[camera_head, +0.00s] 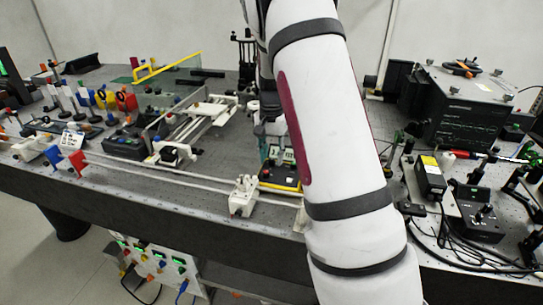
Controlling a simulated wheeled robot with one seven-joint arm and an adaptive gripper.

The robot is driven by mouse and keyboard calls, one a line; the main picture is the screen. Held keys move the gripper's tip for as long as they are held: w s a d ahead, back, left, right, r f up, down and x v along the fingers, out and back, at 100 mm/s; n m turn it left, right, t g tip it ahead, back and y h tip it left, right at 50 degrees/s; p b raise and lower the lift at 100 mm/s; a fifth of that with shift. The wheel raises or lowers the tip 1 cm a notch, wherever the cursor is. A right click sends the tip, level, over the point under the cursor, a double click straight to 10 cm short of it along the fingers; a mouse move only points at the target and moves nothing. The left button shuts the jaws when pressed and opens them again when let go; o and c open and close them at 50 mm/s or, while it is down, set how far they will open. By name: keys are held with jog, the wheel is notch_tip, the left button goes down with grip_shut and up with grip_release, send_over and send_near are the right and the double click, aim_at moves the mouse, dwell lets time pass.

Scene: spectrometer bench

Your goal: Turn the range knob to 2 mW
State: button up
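A small dark meter with a pale display (280,153) and a yellow lower edge stands on the bench, just left of my white arm. It looks like the power meter, but its range knob cannot be made out. My dark gripper (268,138) points down at the meter's upper left side, partly hidden behind my arm. Its fingertips are too small and dark to tell whether they are open or touch the meter. My arm hides whatever lies to the meter's right.
A white rail frame (200,120) and a long white rod (160,171) lie left of the meter. A white block (243,196) stands near the front edge. Several optics posts crowd the left. A black instrument box (470,105) and a small control box (478,217) stand right.

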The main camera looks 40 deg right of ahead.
jog(key=shift+f, duration=0.25)
grip_shut()
